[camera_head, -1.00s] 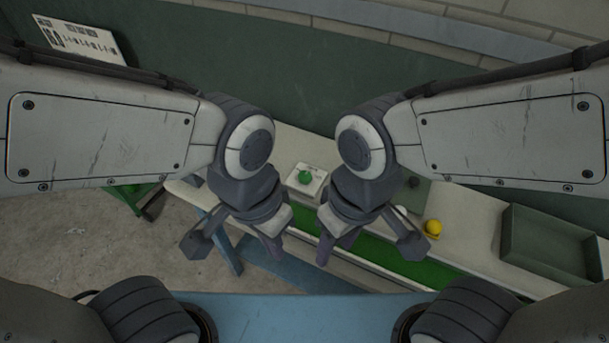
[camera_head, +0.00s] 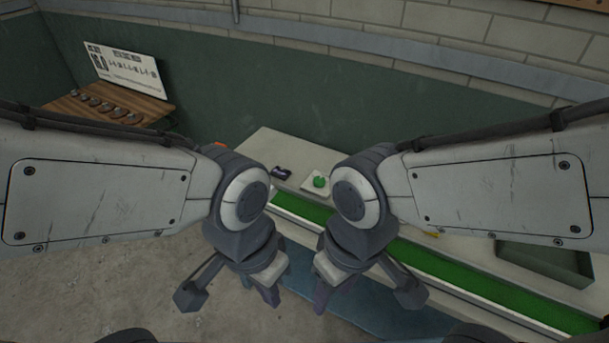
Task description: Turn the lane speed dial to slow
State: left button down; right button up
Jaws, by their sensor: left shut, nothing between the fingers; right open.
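The likely speed dial is a green knob (camera_head: 319,182) on a small white plate (camera_head: 309,188) on the far side of the bench. Its pointer and any markings are too small to read. My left gripper (camera_head: 269,294) is shut and empty, hanging in front of the bench, below and left of the knob in the picture. My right gripper (camera_head: 321,297) is open and empty, in front of the bench and below the knob. Neither gripper touches the knob. My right arm covers part of the bench right of the plate.
A green lane strip (camera_head: 440,264) runs along the pale bench (camera_head: 262,146). A small dark item (camera_head: 282,173) lies left of the plate. A grey-green tray (camera_head: 545,263) stands at the right. A wooden shelf (camera_head: 110,108) with several discs and a white board (camera_head: 125,70) are at the left.

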aim_at(318, 181)
jog(key=u, duration=0.15)
jog(key=i, duration=1.1)
jog(key=z, duration=0.45)
